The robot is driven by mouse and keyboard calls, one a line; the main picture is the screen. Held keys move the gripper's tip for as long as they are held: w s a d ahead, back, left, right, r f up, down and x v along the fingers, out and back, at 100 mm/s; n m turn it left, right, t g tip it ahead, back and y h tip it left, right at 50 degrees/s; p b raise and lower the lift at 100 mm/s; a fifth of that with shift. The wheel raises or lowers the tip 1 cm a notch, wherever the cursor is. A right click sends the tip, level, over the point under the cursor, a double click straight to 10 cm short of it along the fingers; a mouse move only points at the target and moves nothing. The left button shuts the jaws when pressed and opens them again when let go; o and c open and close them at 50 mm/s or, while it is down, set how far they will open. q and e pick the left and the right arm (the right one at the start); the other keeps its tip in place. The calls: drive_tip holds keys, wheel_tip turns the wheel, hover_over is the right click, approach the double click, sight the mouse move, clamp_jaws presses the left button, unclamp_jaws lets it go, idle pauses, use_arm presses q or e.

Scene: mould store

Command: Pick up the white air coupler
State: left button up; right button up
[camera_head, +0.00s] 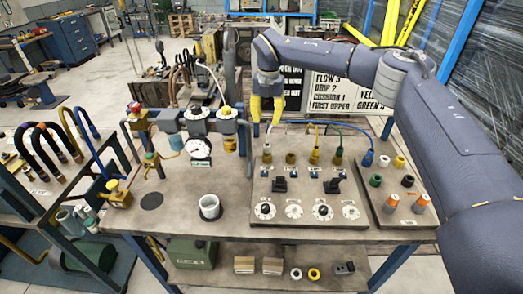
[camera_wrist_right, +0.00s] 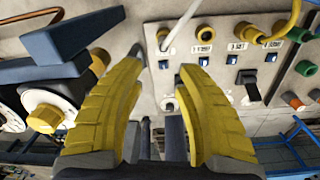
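My left gripper is in neither view.
Olive and yellow couplers (camera_head: 314,156) and a blue coupler (camera_head: 368,158) continue the row, with looping hoses. A pressure gauge (camera_head: 199,148) and pipework stand to the left. A side tray (camera_head: 410,222) holds rings and orange-topped parts.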

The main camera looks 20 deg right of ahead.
hover_over(267, 147)
drive_tip(key=shift+h, duration=0.3)
drive_tip(key=f, duration=0.4)
drive_tip(key=w+f, duration=0.1)
drive_tip(key=f, duration=0.1)
drive_tip(key=shift+d+f, duration=0.25)
drive_tip(key=shift+w+f, duration=0.15)
drive_tip(key=shift+f, duration=3)
drive_tip(key=shift+o, duration=0.4)
clamp_jaws()
